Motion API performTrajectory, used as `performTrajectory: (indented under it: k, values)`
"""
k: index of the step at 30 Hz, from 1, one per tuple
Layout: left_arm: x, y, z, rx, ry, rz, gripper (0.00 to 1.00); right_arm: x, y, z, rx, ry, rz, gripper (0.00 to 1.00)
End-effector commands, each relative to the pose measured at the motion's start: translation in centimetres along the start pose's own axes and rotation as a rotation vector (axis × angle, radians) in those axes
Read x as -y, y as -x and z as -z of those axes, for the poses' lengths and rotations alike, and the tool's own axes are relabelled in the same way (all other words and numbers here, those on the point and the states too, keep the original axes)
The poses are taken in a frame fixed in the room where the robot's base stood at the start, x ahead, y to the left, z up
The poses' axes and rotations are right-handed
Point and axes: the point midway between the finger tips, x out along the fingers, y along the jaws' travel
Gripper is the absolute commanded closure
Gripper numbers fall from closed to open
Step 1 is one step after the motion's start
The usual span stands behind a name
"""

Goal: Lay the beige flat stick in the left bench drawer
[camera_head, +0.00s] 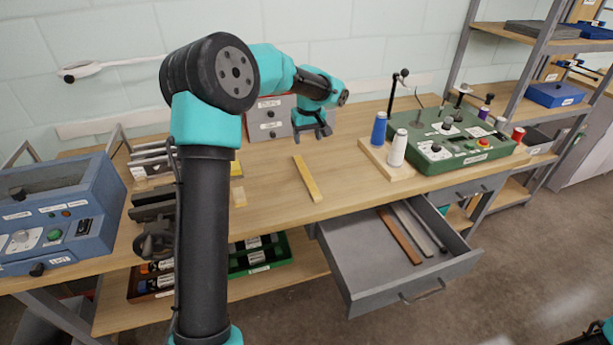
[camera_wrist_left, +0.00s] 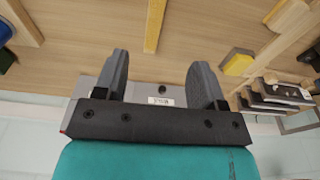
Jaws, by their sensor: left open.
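The beige flat stick (camera_head: 307,178) lies on the wooden bench top, left of the spool board. It also shows in the left wrist view (camera_wrist_left: 153,25), beyond the fingertips. The left bench drawer (camera_head: 358,272) is pulled open below the bench front. A brown stick (camera_head: 399,236) and grey sticks (camera_head: 420,226) lie along its right side; its left part is bare. My left gripper (camera_head: 313,133) is open and empty above the back of the bench, behind the stick; its spread fingers (camera_wrist_left: 161,72) show in the left wrist view. My right gripper is out of view.
A wooden board (camera_head: 375,158) with blue and white spools stands beside a green machine (camera_head: 455,140). A small grey drawer cabinet (camera_head: 268,120) stands at the back wall. A blue box (camera_head: 60,215) is at the left. Bench around the stick is clear.

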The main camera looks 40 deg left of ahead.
Motion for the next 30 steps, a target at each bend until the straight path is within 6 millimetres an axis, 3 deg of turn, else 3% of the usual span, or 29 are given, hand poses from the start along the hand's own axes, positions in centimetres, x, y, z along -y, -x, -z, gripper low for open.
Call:
performTrajectory:
  k: [11, 30]
  values:
    - [0.0, -1.4, 0.0, 0.001, 0.000, 0.002, 0.36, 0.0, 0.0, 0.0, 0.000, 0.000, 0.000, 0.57]
    - [0.0, -11.7, 0.0, 0.002, -0.001, 0.002, 0.36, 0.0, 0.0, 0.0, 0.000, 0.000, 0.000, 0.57]
